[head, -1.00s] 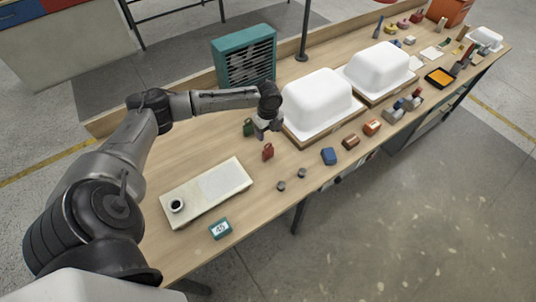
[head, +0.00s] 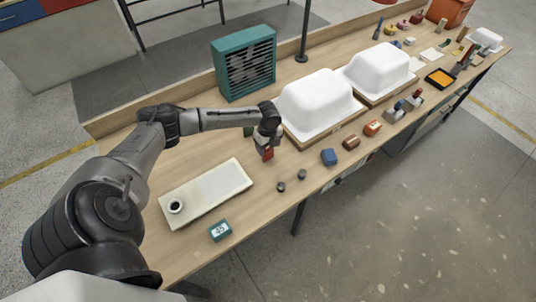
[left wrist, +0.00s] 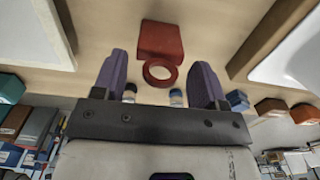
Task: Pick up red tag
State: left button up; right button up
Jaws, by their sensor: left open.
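The red tag (head: 267,154) is on the wooden bench in the head view, partly covered by my left gripper (head: 265,146) just above it. In the left wrist view the red tag (left wrist: 160,42) shows a block body with a ring at its near end. My left gripper (left wrist: 160,64) is open there, with one purple finger on each side of the ring. I see a gap between each finger and the tag. My right gripper is in neither view.
A white tub shell (head: 318,100) stands just right of my gripper. A pale board (head: 222,186) lies to the left.

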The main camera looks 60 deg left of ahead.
pick_arm(q)
jog(key=shift+c, duration=0.4)
jog(key=c, duration=1.1)
jog(key=shift+r, duration=0.15)
